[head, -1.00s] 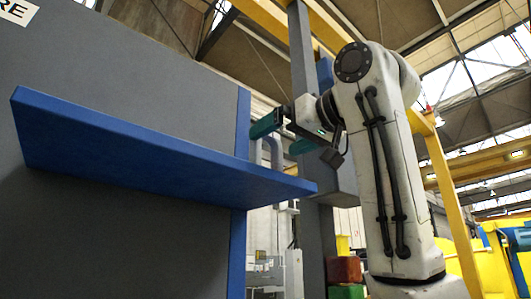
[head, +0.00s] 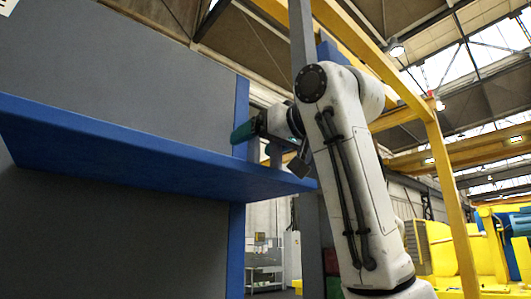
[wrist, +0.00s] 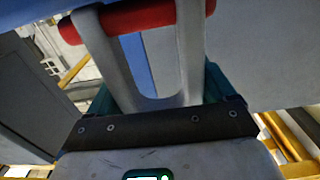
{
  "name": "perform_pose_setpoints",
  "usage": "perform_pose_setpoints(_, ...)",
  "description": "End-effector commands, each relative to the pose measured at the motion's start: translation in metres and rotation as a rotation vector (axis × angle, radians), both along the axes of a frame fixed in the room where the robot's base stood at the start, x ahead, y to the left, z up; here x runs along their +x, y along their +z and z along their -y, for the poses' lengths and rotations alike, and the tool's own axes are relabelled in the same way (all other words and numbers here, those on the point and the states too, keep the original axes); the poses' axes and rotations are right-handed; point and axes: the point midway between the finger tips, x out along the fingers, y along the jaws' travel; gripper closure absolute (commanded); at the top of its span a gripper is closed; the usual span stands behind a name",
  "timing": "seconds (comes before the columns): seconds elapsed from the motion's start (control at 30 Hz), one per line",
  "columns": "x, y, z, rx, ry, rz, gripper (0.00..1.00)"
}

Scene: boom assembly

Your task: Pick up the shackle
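The shackle is a grey U-shaped bow (wrist: 190,60) with a red pin (wrist: 140,17) across its far end. In the wrist view its rounded end lies close to my palm, between my teal fingers. My gripper (wrist: 165,92) has its fingers spread wide, one on each side of the bow; whether they touch it is not clear. In the head view my gripper (head: 262,135) is just above the blue shelf (head: 130,150) near its right end. Part of the grey shackle (head: 254,150) shows below the near finger, at the shelf; its pin is hidden there.
A grey wall (head: 130,60) stands behind the shelf, with a blue upright (head: 238,250) at its right edge. A grey column (head: 302,40) rises behind my arm. Yellow frames (head: 455,200) stand at the right.

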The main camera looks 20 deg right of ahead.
Motion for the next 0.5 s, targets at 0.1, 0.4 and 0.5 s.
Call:
perform_pose_setpoints(0.1,-0.0002,0.0002,0.0001,0.0,0.0,0.0,0.29)
perform_pose_setpoints(0.4,-0.0004,0.0003,0.0001,0.0,0.0,0.0,0.57)
perform_pose_setpoints(0.5,-0.0004,0.0004,0.0001,0.0,0.0,0.001,0.67)
